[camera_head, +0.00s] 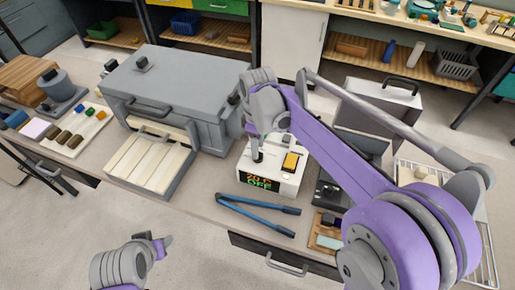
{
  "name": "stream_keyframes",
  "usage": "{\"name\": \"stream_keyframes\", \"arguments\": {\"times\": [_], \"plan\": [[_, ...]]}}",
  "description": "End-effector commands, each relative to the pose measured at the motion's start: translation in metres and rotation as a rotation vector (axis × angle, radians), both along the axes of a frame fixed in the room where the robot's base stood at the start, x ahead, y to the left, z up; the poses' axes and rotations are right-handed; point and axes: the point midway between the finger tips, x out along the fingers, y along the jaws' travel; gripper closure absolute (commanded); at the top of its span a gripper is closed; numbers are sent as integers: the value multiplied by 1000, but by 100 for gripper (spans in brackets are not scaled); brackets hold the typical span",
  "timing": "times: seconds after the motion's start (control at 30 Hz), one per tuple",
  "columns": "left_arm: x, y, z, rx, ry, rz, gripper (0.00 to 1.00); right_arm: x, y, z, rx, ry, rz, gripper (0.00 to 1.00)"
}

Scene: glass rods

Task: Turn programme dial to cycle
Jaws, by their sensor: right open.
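A white control box (290,176) stands on the bench right of centre. Its display (260,181) reads 20.0 and OFF in lit characters. A yellow button or switch (291,161) sits on its top. My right gripper (257,152) points down over the left part of the box top and is open. The programme dial cannot be made out clearly; the gripper covers that part of the box, and contact cannot be told. My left gripper (165,243) is low at the front, in front of the bench, apart from the box; its jaws are too small to read.
A large grey furnace-like box (172,85) with a pale slatted tray (150,160) stands left of the control box. Blue tongs (258,208) lie before it. A dark device (330,192) and a wire rack (489,255) are to the right. Shelves line the back.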

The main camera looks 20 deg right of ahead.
Motion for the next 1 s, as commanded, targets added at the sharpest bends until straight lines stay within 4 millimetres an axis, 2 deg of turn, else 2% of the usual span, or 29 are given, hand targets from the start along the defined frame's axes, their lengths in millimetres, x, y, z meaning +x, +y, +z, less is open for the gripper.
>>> {"name": "stream_keyframes", "arguments": {"times": [0.13, 0.43, 0.47, 0.7, 1.0], "plan": [[0, 0, -1, 0, 1, 0, 50, 0, 0, -12, 0, 0, 0, 55], [0, 0, -1, 0, 1, 0, 50, 0, 0, -15, 0, 0, 0, 55], [0, 0, -1, 0, 1, 0, 50, 0, 0, -15, 0, 0, -1, 57], [0, 0, -1, 0, 1, 0, 50, 0, 0, -14, 0, 0, -1, 100], [0, 0, -1, 0, 1, 0, 50, 0, 0, -14, 0, 0, -1, 100]]}}
